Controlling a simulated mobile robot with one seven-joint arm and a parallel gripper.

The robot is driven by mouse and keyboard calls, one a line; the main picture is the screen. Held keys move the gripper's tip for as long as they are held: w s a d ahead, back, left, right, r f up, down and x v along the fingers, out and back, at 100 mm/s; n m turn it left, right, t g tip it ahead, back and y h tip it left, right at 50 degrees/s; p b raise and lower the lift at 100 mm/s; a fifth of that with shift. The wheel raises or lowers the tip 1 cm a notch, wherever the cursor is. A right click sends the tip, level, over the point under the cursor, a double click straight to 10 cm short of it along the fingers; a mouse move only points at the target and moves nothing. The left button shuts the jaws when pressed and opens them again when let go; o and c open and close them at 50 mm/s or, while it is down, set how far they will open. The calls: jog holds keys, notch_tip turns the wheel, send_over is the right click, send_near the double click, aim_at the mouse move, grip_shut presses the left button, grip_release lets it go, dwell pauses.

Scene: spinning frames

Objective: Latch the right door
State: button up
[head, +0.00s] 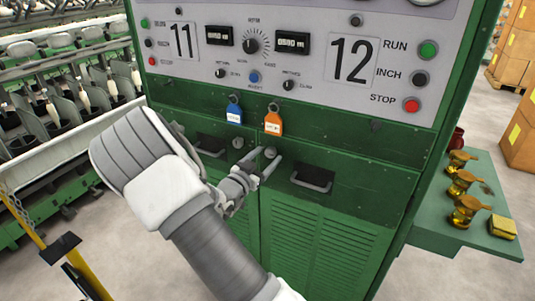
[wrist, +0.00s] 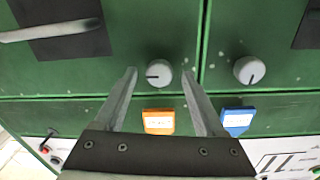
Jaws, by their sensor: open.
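The right door (head: 318,235) is green and louvred, with a recessed bar handle (head: 312,185), and looks closed. Its round grey latch knob (head: 270,152) is at its upper left corner. The wrist view, turned upside down, shows this knob (wrist: 159,73) with its dark mark pointing left. My gripper (head: 258,166) is open and points at the cabinet front. In the wrist view its fingertips (wrist: 158,74) lie on either side of the knob, apart from it. Whether they reach its depth is unclear.
The left door's knob (wrist: 250,70) is close beside, its mark pointing down in the wrist view. Orange (head: 273,123) and blue (head: 235,113) tags hang above the knobs. A green side shelf (head: 440,232) holds brass items.

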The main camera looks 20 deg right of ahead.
jog(key=shift+w+d, duration=0.35)
jog(key=shift+d, duration=0.15)
grip_shut()
dwell(1.2)
